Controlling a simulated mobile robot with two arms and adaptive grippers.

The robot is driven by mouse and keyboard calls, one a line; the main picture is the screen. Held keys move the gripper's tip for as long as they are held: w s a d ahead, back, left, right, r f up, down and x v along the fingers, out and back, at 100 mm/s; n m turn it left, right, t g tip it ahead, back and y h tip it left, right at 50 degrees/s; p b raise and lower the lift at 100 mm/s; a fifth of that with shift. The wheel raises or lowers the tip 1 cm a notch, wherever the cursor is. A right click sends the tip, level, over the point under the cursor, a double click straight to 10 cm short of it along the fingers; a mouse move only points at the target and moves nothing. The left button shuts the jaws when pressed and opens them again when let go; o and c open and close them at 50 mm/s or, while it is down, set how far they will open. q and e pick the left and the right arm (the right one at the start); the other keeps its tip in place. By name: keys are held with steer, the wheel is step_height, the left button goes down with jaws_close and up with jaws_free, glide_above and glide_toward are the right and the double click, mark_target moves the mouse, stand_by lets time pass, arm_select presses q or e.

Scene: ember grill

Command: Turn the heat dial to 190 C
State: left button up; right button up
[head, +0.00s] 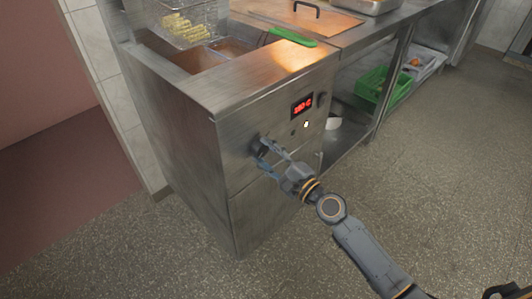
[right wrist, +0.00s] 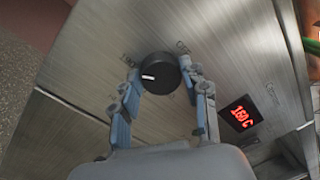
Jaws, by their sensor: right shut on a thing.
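The heat dial (head: 256,145) is a round black knob on the steel front of the fryer cabinet. In the right wrist view the dial (right wrist: 158,73) has a white pointer mark towards the picture's left. My right gripper (head: 266,153) is at the dial, with one finger on each side of it and shut on it. The red display (head: 302,105) is right of the dial; in the right wrist view the display (right wrist: 241,116) appears to read 160 C. My left gripper is not in view.
Fryer baskets with food (head: 185,28) hang over the well above the panel. A green object (head: 293,37) lies on the steel top. A small light switch (head: 306,125) sits below the display. A green crate (head: 383,86) stands on the low shelf. The floor to the right is clear.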

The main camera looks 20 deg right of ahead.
steer(key=o, duration=1.2)
steer(key=shift+c, duration=0.2)
steer(key=v, duration=1.2)
steer(key=shift+a+f, duration=0.1)
steer(key=shift+f, duration=0.1)
